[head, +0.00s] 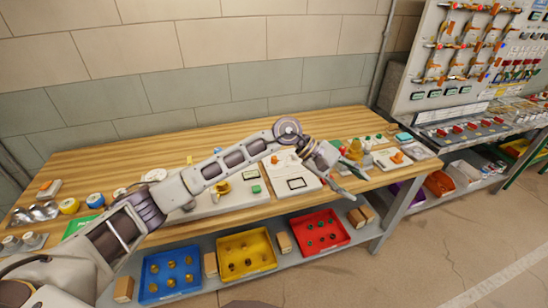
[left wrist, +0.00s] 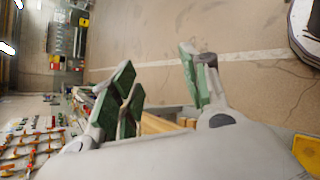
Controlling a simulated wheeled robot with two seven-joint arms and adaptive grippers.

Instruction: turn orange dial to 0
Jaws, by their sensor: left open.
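An orange dial (head: 397,157) sits on a pale plate (head: 386,161) near the right end of the wooden workbench. A smaller orange piece (head: 275,160) shows on a white panel (head: 285,172) behind my left forearm; I cannot tell what it is. My left gripper (head: 352,183) is open and empty, above the front edge of the bench, left of the orange dial and apart from it. In the left wrist view its green-padded fingers (left wrist: 155,65) are spread with floor beyond. The dial's marks are too small to read. My right gripper is not in view.
Blue (head: 144,290), yellow (head: 222,272) and red (head: 297,246) bins sit on the shelf below. A valve board (head: 450,50) stands at right.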

